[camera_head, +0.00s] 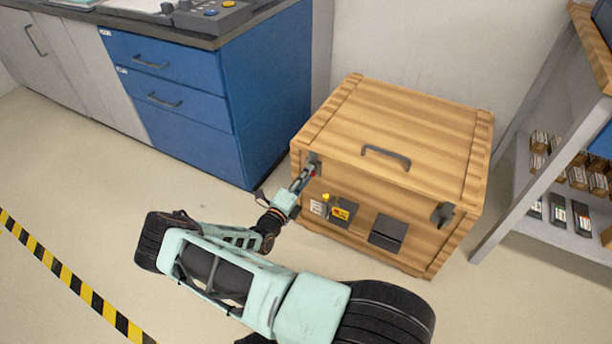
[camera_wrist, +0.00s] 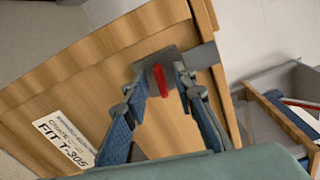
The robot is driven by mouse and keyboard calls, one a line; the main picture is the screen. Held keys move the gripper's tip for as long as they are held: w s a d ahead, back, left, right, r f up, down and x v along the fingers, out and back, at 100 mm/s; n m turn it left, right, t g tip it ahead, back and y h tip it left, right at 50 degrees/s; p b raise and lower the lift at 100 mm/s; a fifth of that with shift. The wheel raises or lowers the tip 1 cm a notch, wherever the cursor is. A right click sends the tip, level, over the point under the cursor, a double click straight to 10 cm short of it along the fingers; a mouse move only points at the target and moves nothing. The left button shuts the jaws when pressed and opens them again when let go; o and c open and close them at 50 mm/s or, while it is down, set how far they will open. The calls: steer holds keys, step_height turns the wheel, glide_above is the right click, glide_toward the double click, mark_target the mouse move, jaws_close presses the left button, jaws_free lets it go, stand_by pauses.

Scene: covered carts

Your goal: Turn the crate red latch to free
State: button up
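The wooden crate (camera_head: 420,130) stands on the floor with its lid down; its front also shows in the wrist view (camera_wrist: 70,80). The red latch (camera_wrist: 160,81) is a narrow red handle on a grey metal plate near the lid seam. In the head view the red latch (camera_head: 313,173) is a small spot at the crate's upper left front, largely hidden by my gripper. My gripper (camera_head: 309,171) reaches it from the front. In the wrist view my gripper (camera_wrist: 161,76) is open, its two fingers on either side of the latch, with visible gaps on both sides.
A blue drawer cabinet (camera_head: 215,95) stands left of the crate. A grey rack (camera_head: 535,210) with small boxes is close on its right.

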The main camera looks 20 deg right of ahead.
steer(key=v, duration=1.2)
steer(key=shift+d+r, duration=0.1)
